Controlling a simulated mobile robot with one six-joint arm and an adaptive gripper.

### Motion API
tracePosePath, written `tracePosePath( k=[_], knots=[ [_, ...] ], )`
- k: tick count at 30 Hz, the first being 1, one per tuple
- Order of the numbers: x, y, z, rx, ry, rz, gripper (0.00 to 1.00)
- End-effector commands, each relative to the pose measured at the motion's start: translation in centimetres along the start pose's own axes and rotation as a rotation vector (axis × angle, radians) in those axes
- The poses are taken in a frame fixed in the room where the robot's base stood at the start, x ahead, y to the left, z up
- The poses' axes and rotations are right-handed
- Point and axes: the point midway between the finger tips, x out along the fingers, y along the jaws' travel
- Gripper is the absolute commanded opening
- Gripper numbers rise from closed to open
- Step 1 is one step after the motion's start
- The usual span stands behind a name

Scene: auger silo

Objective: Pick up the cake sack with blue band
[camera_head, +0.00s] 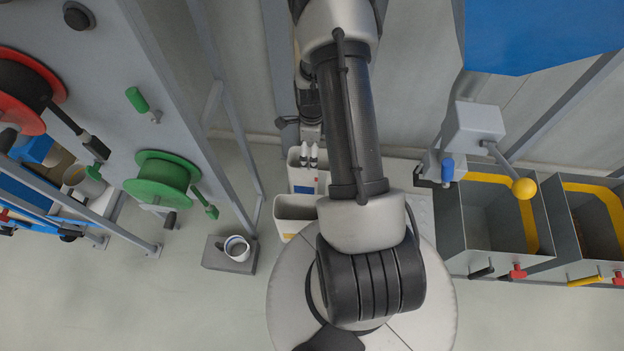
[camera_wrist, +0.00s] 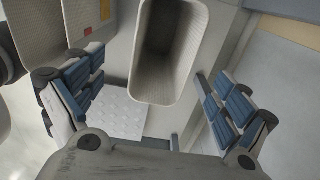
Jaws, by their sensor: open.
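I cannot pick out a cake sack with a blue band for certain in either view. In the head view, a cream open-topped container (camera_head: 296,207) stands left of my arm. A cream, empty-looking open container (camera_wrist: 143,62) lies beyond and between the fingers. My arm hides part of this area in the head view.
Another cream container with red and yellow marks (camera_wrist: 75,25) is at the wrist view's upper left. A white studded plate (camera_wrist: 118,112) lies below. In the head view, grey bins (camera_head: 470,228) stand right, a mug (camera_head: 237,248) left, and a green wheel (camera_head: 163,178) on the left panel.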

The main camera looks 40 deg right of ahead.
Motion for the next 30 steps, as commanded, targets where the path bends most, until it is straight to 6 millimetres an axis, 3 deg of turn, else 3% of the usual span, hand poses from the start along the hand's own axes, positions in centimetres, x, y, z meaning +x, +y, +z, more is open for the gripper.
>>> tracePosePath(
  k=[1, 7, 17, 25, 30],
  knots=[
    [1.6, 0.1, 0.0, -0.001, 0.001, 0.003, 0.94],
    [5.1, 0.0, 0.0, -0.002, 0.001, 0.002, 0.94],
    [7.1, -0.2, 0.0, -0.002, 0.0, -0.001, 0.94],
    [11.1, -0.4, -0.1, -0.003, 0.0, 0.001, 0.94],
    [11.3, -0.5, -0.1, -0.003, -0.001, -0.002, 0.94]
  ],
)
